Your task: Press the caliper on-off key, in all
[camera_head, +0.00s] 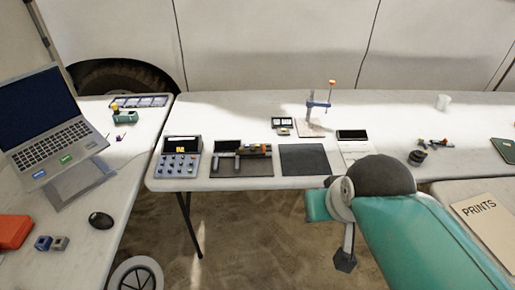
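What looks like the caliper (238,158) lies on a dark mat (262,171) on the far white table, left of the middle. It shows as a long dark and grey shape with upright grey parts and a brown-orange piece at its right. It is too small for me to make out the on-off key. A teal section of my own body with a dark round joint fills the lower right, to the right of and nearer than the caliper. I see no gripper fingers in this view, and nothing of mine touches the caliper.
A blue-grey keypad device (180,160) stands just left of the mat. A bare dark pad (303,160) lies to its right, with a small stand (314,118) behind. A laptop (50,125) and mouse (101,220) are on the left table. Floor shows between the tables.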

